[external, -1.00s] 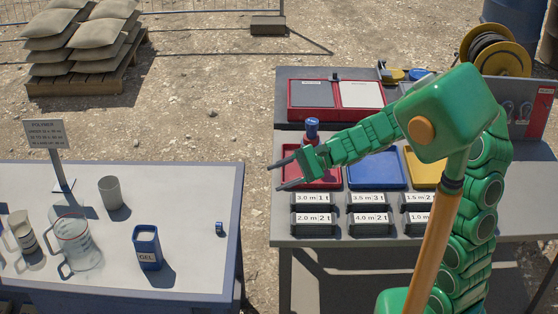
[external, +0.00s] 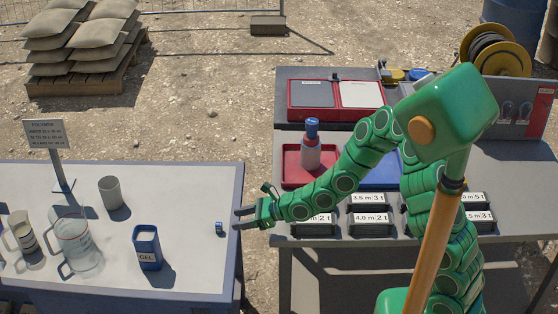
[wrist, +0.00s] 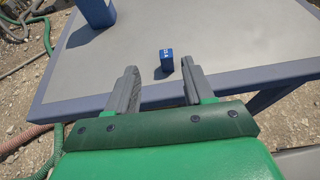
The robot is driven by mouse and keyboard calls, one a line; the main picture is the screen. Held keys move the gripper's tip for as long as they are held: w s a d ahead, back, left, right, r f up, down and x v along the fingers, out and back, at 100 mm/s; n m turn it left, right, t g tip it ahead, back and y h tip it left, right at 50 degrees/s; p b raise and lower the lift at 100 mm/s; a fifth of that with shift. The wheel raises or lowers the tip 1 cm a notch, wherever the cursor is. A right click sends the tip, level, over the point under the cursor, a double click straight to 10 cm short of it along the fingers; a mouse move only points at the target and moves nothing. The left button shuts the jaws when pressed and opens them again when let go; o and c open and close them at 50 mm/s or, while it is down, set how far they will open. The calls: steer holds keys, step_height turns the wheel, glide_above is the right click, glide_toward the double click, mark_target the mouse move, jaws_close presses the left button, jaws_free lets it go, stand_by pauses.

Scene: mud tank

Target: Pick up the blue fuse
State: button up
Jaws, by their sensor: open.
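The blue fuse (external: 220,228) is a small blue block with white marking, standing near the right edge of the left table (external: 195,195). My gripper (external: 244,218) is open and empty, just to the right of the fuse at the table's edge. In the wrist view the fuse (wrist: 167,60) stands ahead of my gripper (wrist: 160,80), between the lines of the two fingers and nearer the right one. The fingers do not touch it.
A blue GEL container (external: 147,247), a clear jug (external: 75,243) and a grey cup (external: 111,192) stand left of the fuse. The right table holds a red tray (external: 292,175) with a bottle (external: 311,150) and several labelled blocks (external: 369,222). Table around the fuse is clear.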

mark_target(221, 224)
steer(key=shift+a+f, duration=1.1)
steer(key=shift+f, duration=0.15)
steer(key=shift+w+x, duration=0.25)
steer(key=shift+x, duration=1.1)
steer(key=shift+w+x, duration=0.25)
steer(key=shift+x, duration=1.1)
jaws_close()
